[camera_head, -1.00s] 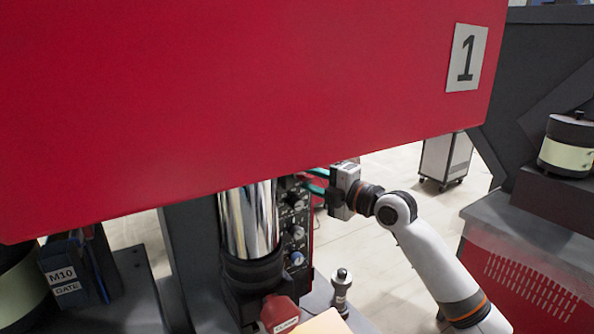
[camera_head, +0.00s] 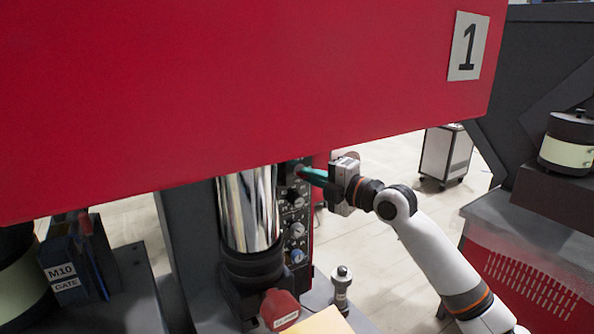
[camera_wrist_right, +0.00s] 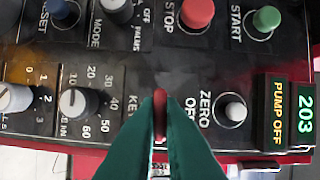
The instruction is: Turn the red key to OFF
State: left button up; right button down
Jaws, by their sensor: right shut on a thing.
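The red key (camera_wrist_right: 160,116) sits in the control panel in the right wrist view, seen as a narrow upright red strip. My right gripper (camera_wrist_right: 160,108) has its two teal fingers closed on the key from both sides. The fingers hide the lock around the key and part of its lettering. An OFF mark (camera_wrist_right: 191,112) shows just right of the fingertips, beside the word ZERO. In the head view my right gripper (camera_head: 302,174) reaches the top of the panel (camera_head: 296,215) from the right; the key is too small to tell there. My left gripper is not in view.
Around the key are a white button (camera_wrist_right: 234,111), a red STOP button (camera_wrist_right: 197,13), a green START button (camera_wrist_right: 266,19) and a dial (camera_wrist_right: 76,102). A lit PUMP OFF display (camera_wrist_right: 277,113) is at right. The red machine cover (camera_head: 250,90) hangs above; a chrome column (camera_head: 248,210) stands left of the panel.

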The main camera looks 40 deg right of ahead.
jog(key=shift+r+n+g+h+b, duration=0.1)
jog(key=shift+n+g+h+b, duration=0.25)
jog(key=shift+n, duration=0.6)
jog(key=shift+n+g+h+b, duration=0.15)
jog(key=shift+n+b, duration=0.35)
jog(key=shift+n, duration=0.45)
jog(key=n+g+h, duration=0.1)
jog(key=n, duration=0.3)
jog(key=shift+a+p, duration=0.15)
jog(key=shift+p, duration=0.15)
